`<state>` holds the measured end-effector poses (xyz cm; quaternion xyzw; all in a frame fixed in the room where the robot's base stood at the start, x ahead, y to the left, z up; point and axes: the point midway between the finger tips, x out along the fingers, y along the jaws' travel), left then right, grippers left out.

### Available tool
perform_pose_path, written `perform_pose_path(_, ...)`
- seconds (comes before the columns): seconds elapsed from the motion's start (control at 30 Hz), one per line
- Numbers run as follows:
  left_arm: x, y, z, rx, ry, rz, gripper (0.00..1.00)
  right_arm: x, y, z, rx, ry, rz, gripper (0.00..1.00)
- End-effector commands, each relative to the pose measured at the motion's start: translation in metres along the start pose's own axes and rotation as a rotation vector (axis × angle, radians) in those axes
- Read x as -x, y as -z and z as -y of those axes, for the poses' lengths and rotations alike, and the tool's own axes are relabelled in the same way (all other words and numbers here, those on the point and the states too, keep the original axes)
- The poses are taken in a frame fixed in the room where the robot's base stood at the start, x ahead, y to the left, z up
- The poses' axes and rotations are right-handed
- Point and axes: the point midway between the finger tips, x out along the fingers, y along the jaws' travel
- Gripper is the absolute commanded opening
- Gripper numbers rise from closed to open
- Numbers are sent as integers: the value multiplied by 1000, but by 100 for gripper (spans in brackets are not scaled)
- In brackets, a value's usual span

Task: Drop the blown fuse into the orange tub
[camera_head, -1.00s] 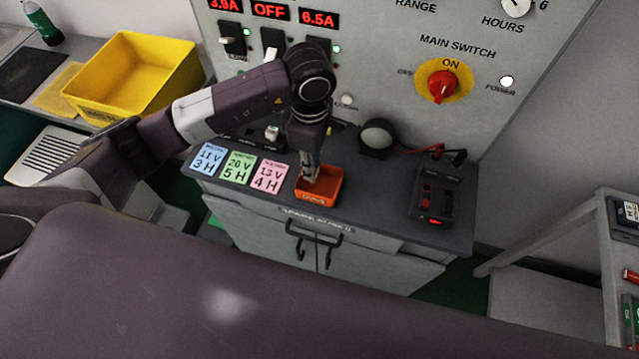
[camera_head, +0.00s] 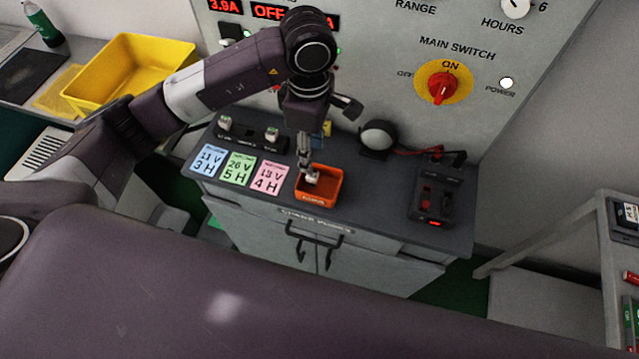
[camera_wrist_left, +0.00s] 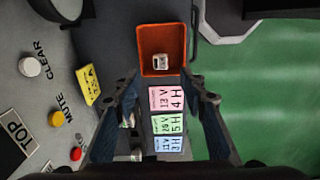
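The orange tub (camera_head: 326,198) sits on the grey bench top, right of the coloured cards. A small pale fuse (camera_wrist_left: 161,61) lies inside the tub (camera_wrist_left: 147,40) in the left wrist view. In the head view a pale piece shows in the tub just below my left gripper (camera_head: 306,160). The left gripper points down over the tub's left back part. In the left wrist view its two fingers (camera_wrist_left: 162,88) stand wide apart with nothing between them. My right gripper is in neither view.
Blue, green and pink cards (camera_head: 238,168) lie left of the tub. A black round lamp (camera_head: 377,138) and a black device with red parts (camera_head: 436,197) stand to the right. The control panel (camera_head: 400,50) rises behind. A yellow bin (camera_head: 130,75) stands at the left.

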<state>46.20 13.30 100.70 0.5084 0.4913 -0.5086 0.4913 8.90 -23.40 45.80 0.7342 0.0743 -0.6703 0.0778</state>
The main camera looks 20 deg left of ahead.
Motion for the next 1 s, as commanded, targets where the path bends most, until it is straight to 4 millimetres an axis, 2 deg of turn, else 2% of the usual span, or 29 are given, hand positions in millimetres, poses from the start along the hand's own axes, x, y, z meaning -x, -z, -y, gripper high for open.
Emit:
perform_pose_path(0.03,13,0,-2,0,-5,1,39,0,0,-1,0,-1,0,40)
perform_pose_path(0.2,42,0,-1,-1,-3,0,39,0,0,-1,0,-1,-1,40)
perform_pose_path(0.37,57,0,0,0,-1,0,39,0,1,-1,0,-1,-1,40)
perform_pose_path(0.9,60,-1,0,0,1,2,39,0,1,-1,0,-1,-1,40)
perform_pose_path(1.0,57,-14,5,-9,11,49,39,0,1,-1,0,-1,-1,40)
